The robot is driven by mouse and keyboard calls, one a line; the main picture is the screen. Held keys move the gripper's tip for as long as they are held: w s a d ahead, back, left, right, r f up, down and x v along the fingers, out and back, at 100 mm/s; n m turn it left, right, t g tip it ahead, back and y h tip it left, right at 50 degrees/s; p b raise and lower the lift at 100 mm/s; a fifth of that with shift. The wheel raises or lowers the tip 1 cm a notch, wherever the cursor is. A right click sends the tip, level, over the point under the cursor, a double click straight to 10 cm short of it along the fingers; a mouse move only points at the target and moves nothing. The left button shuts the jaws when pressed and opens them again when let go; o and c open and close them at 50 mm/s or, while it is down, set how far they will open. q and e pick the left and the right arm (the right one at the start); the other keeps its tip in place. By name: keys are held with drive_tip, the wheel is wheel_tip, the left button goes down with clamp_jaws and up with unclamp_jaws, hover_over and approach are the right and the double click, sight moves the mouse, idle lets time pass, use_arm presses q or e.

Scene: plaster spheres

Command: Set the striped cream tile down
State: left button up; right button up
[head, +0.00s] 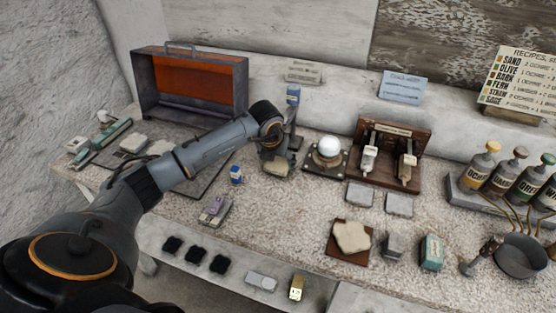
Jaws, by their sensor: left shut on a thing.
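My left gripper (275,157) reaches in from the left over the middle of the table and points down. It is shut on a small cream tile (277,169), which shows just below the fingers. The stripes on it are too small to make out, and part of it is hidden by the gripper. I cannot tell whether the tile touches the surface beneath. My right gripper is not in view.
A glowing white sphere on a dark base (328,150) and a wooden stand (388,155) are close on the right. An open orange-lined case (190,85) stands behind. Speckled tabletop (285,215) in front is clear.

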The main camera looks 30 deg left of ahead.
use_arm(q)
drive_tip(key=shift+f+b, duration=0.3)
drive_tip(key=shift+f, duration=0.05)
drive_tip(key=o, duration=1.4)
drive_tip(key=shift+o, duration=0.2)
drive_tip(key=shift+r, duration=0.1)
drive_tip(key=shift+r+p, duration=1.2)
drive_tip(key=shift+r, duration=0.75)
drive_tip(key=shift+f, duration=0.1)
